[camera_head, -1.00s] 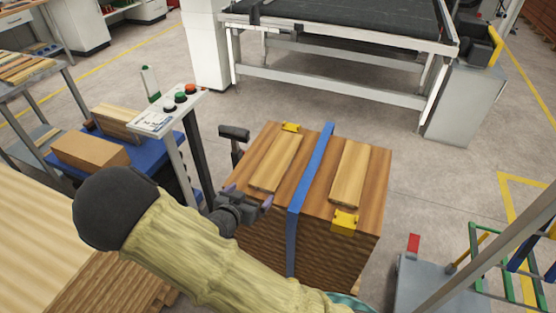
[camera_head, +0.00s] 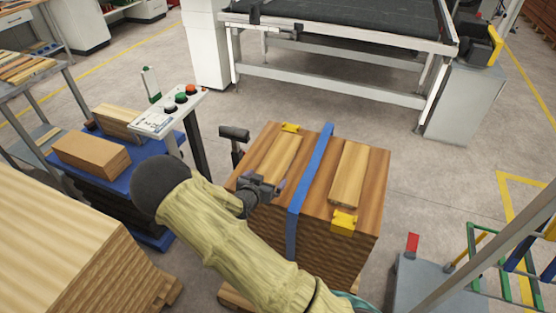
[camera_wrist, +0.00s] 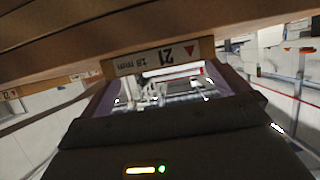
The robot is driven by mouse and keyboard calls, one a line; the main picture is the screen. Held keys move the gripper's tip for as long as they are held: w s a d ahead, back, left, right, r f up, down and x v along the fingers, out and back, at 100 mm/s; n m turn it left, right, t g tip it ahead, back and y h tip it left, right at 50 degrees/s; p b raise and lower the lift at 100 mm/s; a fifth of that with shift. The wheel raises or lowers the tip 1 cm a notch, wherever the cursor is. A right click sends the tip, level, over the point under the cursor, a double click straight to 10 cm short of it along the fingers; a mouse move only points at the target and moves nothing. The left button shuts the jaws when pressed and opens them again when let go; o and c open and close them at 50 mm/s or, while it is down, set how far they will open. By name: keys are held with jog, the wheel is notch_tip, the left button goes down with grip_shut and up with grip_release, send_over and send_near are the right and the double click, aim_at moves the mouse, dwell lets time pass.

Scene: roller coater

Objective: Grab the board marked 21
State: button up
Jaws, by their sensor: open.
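In the wrist view, a label reading 21 and 18 mm with a red triangle, on the end of a board (camera_wrist: 160,58), appears upside down ahead of my gripper (camera_wrist: 170,88). My purple fingers are apart, one to each side below the label. In the head view, my gripper (camera_head: 267,184) is at the near end of the left light board (camera_head: 281,156) on the strapped wooden stack, and hides that end. No number is readable in the head view. I cannot tell whether the fingers touch the board.
A blue strap (camera_head: 312,175) runs over the stack just right of my gripper. A second light board (camera_head: 348,174) lies beyond it. Yellow corner pieces (camera_head: 344,221) sit on the stack edges. A button panel (camera_head: 172,112) stands to the left.

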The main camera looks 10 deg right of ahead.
aim_at(272, 168)
jog(key=shift+w, duration=0.1)
jog(key=shift+w+d, duration=0.2)
jog(key=shift+w, duration=0.05)
jog(key=p+x, duration=0.1)
jog(key=x, duration=0.2)
jog(key=shift+w+d+r+p, duration=0.1)
jog(key=shift+w+p, duration=0.25)
jog(key=shift+w, duration=0.05)
jog(key=shift+w+d+f, duration=0.25)
jog(key=shift+w, duration=0.1)
jog(key=shift+c, duration=0.4)
jog(key=c, duration=1)
jog(key=shift+o, duration=0.2)
jog(key=shift+r, duration=0.15)
